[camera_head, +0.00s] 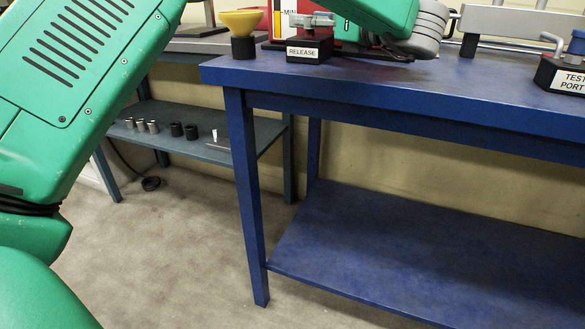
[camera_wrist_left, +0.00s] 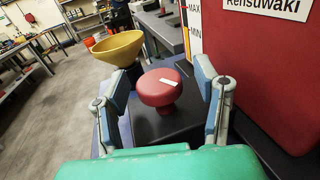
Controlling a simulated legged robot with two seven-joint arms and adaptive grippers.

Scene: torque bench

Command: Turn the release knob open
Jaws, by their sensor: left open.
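The red release knob (camera_wrist_left: 158,88) is round and mushroom-shaped, with a white mark on its top. It stands on a dark block labelled RELEASE (camera_head: 303,51) near the left end of the blue bench. My left gripper (camera_wrist_left: 161,80) is open, with one finger on each side of the knob in the wrist view. Gaps show between the knob and both fingers, and no grip is seen. In the head view the left gripper (camera_head: 311,20) is over the block, and its finger hides the knob. My right gripper is not in view.
A yellow funnel (camera_head: 243,20) on a dark base stands just left of the block. A red panel (camera_wrist_left: 265,70) with a MAX/MIN gauge (camera_wrist_left: 194,22) stands close on the right in the wrist view. A TEST PORT block (camera_head: 563,75) sits at the bench's right.

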